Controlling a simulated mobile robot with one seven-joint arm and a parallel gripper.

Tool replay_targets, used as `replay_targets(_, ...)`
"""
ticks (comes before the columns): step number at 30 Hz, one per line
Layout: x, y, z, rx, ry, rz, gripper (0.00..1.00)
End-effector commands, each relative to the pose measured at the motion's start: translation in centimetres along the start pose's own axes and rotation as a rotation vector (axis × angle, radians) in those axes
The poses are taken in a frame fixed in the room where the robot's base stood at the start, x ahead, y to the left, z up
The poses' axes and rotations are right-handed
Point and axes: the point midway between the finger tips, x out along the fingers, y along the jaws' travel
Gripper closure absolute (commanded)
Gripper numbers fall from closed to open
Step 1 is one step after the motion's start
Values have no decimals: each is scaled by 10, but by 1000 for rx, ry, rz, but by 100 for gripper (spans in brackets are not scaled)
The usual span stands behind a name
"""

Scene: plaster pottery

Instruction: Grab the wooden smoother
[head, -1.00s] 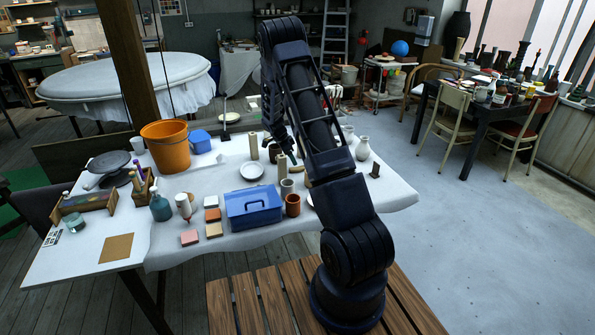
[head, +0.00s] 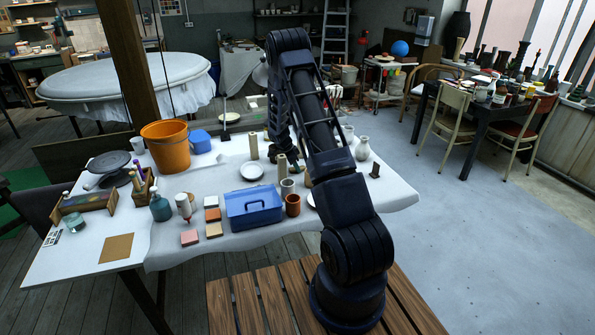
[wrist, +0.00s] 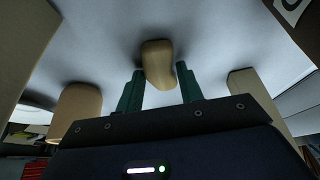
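A rounded tan wooden piece, which looks like the wooden smoother (wrist: 158,56), is at the upper middle of the wrist view against the white tabletop. My gripper (wrist: 159,70) has its two green fingers apart, one on each side of the near end of this piece. Narrow gaps show beside it, and I see no firm contact. The smoother is hidden behind my arm there.
In the wrist view, a tan block (wrist: 78,108) stands at left and a pale upright piece (wrist: 255,92) at right, close to the fingers.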

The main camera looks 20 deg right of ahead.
Motion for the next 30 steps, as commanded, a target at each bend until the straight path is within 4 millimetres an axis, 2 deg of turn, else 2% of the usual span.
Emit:
replay_targets(1, 0, 0, 0, 0, 0, 0, 77)
replay_targets(3, 0, 0, 0, 0, 0, 0, 85)
replay_targets(11, -1, 0, 0, 0, 0, -1, 86)
replay_targets(16, -15, 0, -6, 2, 0, -2, 86)
replay_targets(20, -37, -1, -15, 3, 0, -4, 86)
replay_targets(30, -118, -1, -49, 2, 0, -4, 86)
